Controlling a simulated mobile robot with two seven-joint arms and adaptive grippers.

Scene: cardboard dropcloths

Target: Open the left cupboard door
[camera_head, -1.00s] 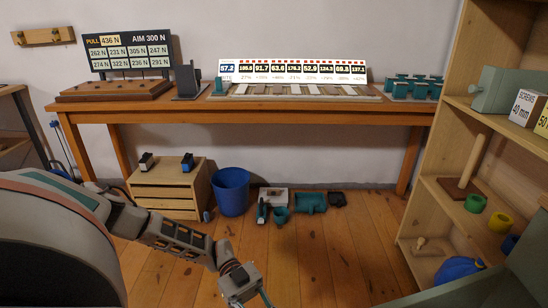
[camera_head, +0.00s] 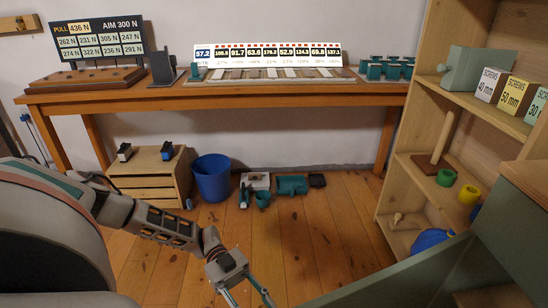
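A grey-green cupboard (camera_head: 510,235) with a wooden top stands at the lower right of the head view, cut off by the frame edge. A grey-green panel (camera_head: 395,278), which looks like its left door, runs from the cupboard toward the bottom middle and stands out at an angle. Its handle is not visible. My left gripper (camera_head: 250,299) is at the bottom, left of this panel and apart from it in the picture. Its two fingers are spread with nothing seen between them; the tips are near the frame edge. My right gripper is not in view.
An open wooden shelf (camera_head: 400,150) with boxes and rings stands behind the cupboard. A long workbench (camera_head: 240,97) runs along the wall. A drawer unit (camera_head: 150,180) and a blue bin (camera_head: 212,177) stand under it. The wooden floor (camera_head: 320,225) between is clear.

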